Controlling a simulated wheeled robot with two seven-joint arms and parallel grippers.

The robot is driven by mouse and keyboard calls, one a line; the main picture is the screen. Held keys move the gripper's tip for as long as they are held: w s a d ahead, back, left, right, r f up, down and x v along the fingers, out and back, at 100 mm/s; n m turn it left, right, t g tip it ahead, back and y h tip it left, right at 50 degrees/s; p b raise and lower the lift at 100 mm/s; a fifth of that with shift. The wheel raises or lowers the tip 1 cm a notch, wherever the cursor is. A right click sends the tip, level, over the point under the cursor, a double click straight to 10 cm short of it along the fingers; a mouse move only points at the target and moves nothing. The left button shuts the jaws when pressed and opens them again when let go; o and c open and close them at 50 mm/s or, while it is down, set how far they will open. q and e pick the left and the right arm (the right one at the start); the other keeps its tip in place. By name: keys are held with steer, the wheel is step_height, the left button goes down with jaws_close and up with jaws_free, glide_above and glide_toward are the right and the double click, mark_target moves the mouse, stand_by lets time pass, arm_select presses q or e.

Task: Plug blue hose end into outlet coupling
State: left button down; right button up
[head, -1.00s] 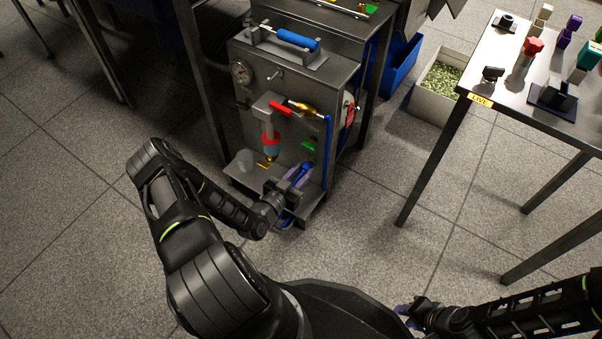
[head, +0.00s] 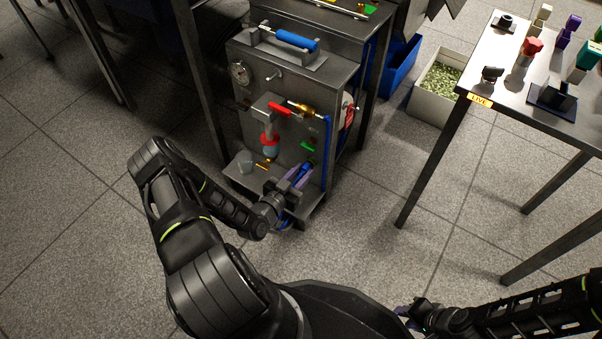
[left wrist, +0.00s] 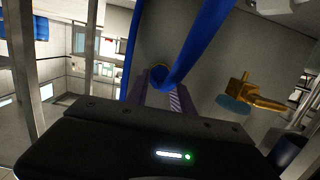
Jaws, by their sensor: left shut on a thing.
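The blue hose (head: 328,150) runs down the right side of the grey machine's front from a brass fitting near the top. In the left wrist view the hose (left wrist: 196,45) crosses in front of the fingers. My left gripper (head: 297,179) is shut on the blue hose end (left wrist: 158,77), low at the machine's front right. The outlet coupling is not clearly seen; the gripper and hose cover that area, so I cannot tell whether the end touches it. My right gripper (head: 408,311) is at the bottom, far from the machine, and its finger opening is unclear.
The machine (head: 285,80) carries a gauge (head: 240,72), a red handle (head: 280,109), a green handle (head: 307,146) and a brass valve (left wrist: 245,97). A grey cup (head: 245,161) stands on its lower ledge.

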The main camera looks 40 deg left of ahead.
arm_select(q)
steer(key=shift+w, duration=0.1)
steer(key=c, duration=1)
jaws_free()
steer(key=shift+s+r+p, duration=0.15)
steer(key=shift+s+p, duration=0.15)
steer(key=shift+s, duration=0.65)
steer(key=shift+s+r+p, duration=0.2)
steer(key=shift+s+p, duration=0.05)
steer(key=shift+s, duration=0.7)
steer(key=shift+s+r+p, duration=0.15)
steer(key=shift+s+p, duration=0.15)
steer(key=shift+s, duration=0.75)
